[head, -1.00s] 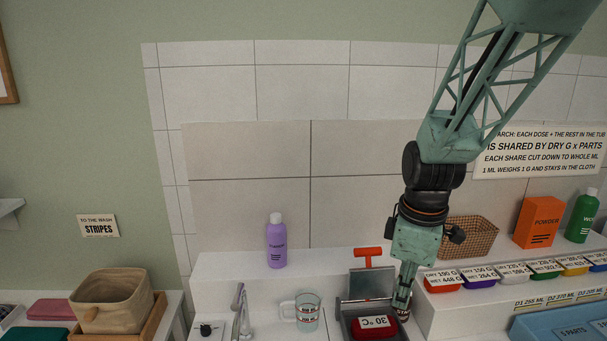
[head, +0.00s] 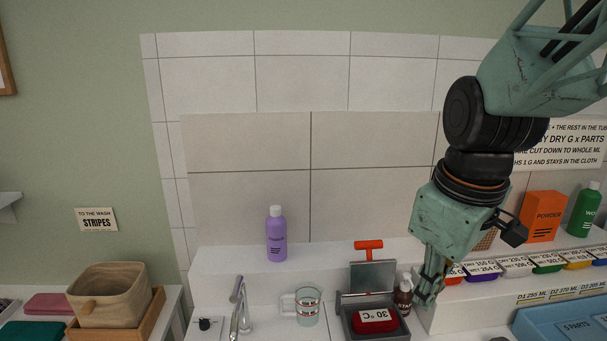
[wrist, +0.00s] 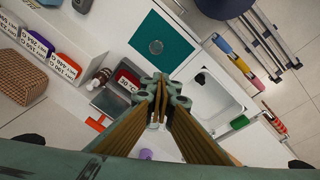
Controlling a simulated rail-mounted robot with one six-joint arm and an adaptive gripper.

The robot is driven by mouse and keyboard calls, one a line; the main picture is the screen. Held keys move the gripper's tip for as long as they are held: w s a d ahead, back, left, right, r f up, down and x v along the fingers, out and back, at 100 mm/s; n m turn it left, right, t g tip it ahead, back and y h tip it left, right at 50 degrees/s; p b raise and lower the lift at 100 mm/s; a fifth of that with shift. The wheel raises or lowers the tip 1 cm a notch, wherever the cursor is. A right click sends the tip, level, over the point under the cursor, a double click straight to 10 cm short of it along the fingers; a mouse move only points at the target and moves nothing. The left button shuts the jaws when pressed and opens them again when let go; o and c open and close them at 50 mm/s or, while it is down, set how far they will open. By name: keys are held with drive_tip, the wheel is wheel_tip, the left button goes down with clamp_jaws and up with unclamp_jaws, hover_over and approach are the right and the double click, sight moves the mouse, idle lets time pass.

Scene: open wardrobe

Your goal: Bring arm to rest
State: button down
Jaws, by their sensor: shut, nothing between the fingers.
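My gripper (head: 428,290) hangs from the arm at the right of the head view, pointing down, shut and empty. It is in the air, and its tips show just right of a small brown bottle (head: 403,295). In the wrist view my gripper (wrist: 160,92) is seen from behind with its fingers together. A red block labelled 30 °C (head: 374,321) lies in a dark tray (head: 352,329) left of the gripper. The red block also shows in the wrist view (wrist: 128,80).
A glass jug (head: 308,306), a tap (head: 238,305) and a purple bottle (head: 276,235) stand to the left. Labelled coloured tubs (head: 515,267), an orange powder box (head: 542,215) and a blue tray (head: 560,325) are at right. The wall space left of the arm is clear.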

drive_tip(key=s+r+m+t+b, duration=0.1)
drive_tip(key=s+r+m+b, duration=0.2)
drive_tip(key=s, duration=1.5)
drive_tip(key=shift+s+a+m+t+b, duration=0.25)
drive_tip(key=shift+a+m+t+b, duration=0.1)
drive_tip(key=shift+m, duration=1.85)
drive_tip(key=c, duration=3.3)
unclamp_jaws()
drive_tip(key=shift+c, duration=0.2)
